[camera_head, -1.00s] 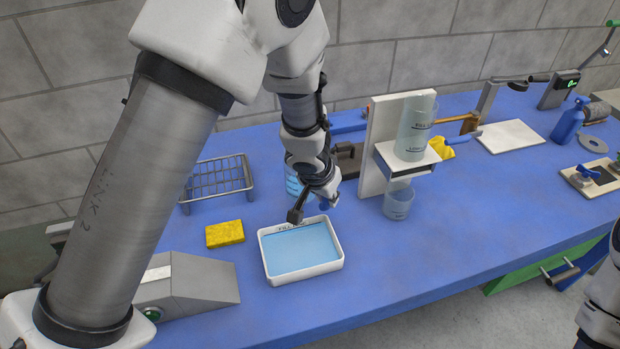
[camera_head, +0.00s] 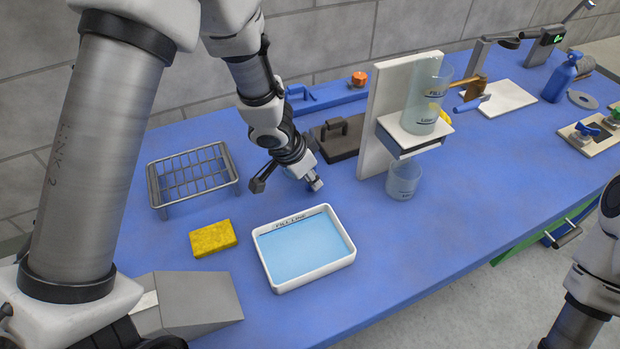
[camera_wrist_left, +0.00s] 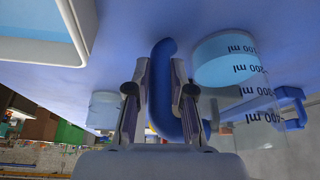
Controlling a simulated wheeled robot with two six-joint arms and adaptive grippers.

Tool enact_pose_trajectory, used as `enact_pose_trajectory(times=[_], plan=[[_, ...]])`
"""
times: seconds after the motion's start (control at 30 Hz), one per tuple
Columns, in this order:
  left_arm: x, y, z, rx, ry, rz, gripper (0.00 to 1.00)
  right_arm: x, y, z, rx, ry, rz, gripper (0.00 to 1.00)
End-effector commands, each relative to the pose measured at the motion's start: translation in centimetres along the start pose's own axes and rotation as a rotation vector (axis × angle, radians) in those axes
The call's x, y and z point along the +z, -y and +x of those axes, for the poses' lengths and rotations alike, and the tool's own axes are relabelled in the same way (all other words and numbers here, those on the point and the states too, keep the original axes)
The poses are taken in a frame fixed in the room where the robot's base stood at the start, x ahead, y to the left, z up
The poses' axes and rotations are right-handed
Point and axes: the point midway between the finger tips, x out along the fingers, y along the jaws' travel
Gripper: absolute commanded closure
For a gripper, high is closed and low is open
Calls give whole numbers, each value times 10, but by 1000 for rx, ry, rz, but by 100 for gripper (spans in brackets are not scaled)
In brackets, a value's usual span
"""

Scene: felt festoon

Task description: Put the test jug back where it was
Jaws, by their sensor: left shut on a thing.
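The test jug (camera_wrist_left: 250,100) is clear, with ml markings and pale blue liquid; it shows at the right of the left wrist view, which appears upside down. My left gripper (camera_head: 288,184) is shut on the jug's blue handle (camera_wrist_left: 160,85), which lies between the fingers in the wrist view. In the head view the gripper is behind the white tray, between the wire rack and the upright stand; the jug itself is hidden behind the gripper and wrist there. I cannot tell whether the jug touches the table. My right gripper is out of view; only its arm shows at the right edge.
A white tray of blue liquid (camera_head: 345,262) stands in front of the gripper. A yellow sponge (camera_head: 214,238) and wire rack (camera_head: 160,205) are left. A stand (camera_head: 372,165) with a clear cylinder (camera_head: 424,98) above and a beaker (camera_head: 403,183) below is right. The front-right blue table is clear.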

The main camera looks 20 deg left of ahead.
Motion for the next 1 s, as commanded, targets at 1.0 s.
enact_pose_trajectory(times=[1.0], plan=[[-2,0,-120,1,0,-1,53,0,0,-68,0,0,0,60]])
